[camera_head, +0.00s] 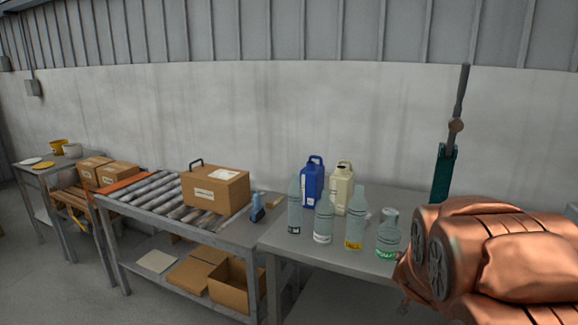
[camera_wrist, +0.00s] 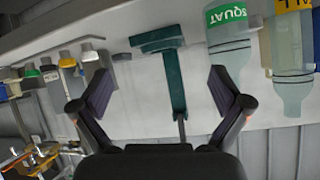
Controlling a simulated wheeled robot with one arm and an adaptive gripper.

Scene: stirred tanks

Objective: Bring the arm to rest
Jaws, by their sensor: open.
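My gripper (camera_wrist: 160,78) is open in the wrist view, its two dark fingers spread wide with nothing held between them. A green stand (camera_wrist: 174,75) shows upside down beyond the fingers, in the gap between them; how far off it is I cannot tell. In the head view the green stand (camera_head: 443,174) is at the right, with a dark upright rod (camera_head: 462,92) above it. My gripper cannot be made out in the head view.
A grey table (camera_head: 305,243) holds several clear bottles (camera_head: 323,222), a blue jug (camera_head: 313,183) and a cream jug (camera_head: 342,188). Left of it, a roller bench (camera_head: 150,195) carries a cardboard box (camera_head: 215,190). The table's right end is hidden.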

